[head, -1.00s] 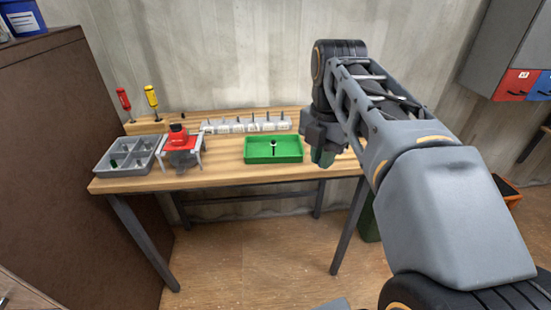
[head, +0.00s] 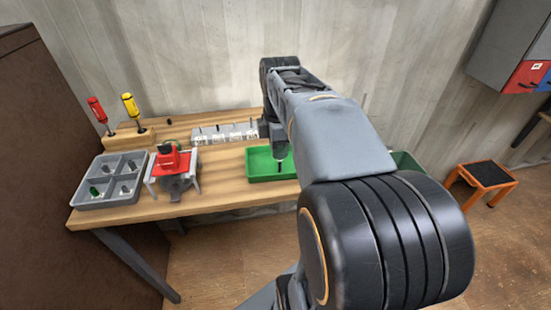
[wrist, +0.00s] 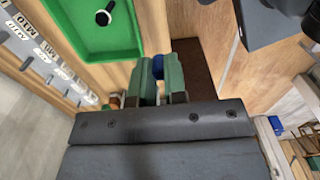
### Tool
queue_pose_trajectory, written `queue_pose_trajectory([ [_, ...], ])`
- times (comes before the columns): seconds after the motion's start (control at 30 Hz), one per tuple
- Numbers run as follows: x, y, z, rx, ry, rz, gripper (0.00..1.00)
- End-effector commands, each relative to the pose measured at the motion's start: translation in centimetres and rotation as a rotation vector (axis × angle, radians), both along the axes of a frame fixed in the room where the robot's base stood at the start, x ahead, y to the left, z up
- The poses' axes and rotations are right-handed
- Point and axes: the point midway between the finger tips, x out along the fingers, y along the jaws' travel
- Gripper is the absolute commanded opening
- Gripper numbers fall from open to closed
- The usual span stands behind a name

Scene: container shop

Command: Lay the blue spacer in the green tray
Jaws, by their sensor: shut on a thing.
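The green tray (head: 258,170) lies on the wooden workbench, its right part covered by my arm in the head view. In the wrist view the tray (wrist: 75,35) is at the upper left, with a dark bolt-like piece with a white ring (wrist: 104,15) in it. My gripper (wrist: 158,75) is shut on the blue spacer (wrist: 158,67), which shows as a small blue part between the green fingers. In the wrist view the fingers appear beside the tray, apart from its wall. In the head view the spacer cannot be made out.
A grey compartment tray (head: 108,182) with small parts and a red-topped fixture (head: 172,160) stand left on the bench. Red and yellow screwdrivers (head: 132,107) stand behind, and a row of labelled holders (head: 222,134) runs along the back. An orange stool (head: 487,180) is at the right.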

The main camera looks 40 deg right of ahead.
Motion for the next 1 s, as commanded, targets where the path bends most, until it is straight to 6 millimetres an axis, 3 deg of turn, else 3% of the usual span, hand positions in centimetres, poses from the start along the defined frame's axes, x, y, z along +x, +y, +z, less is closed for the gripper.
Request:
queue_pose_trajectory([
  [0.17, 2.2, -1.3, -1.7, 0.002, 0.005, -0.092, 0.00],
  [0.5, 9.4, -4.2, -6.3, 0.002, 0.005, -0.096, 0.00],
  [0.7, 11.5, -5.0, -8.9, 0.001, 0.003, -0.097, 0.00],
  [1.0, 12.5, -5.5, -10.2, 0.000, 0.000, -0.097, 0.00],
])
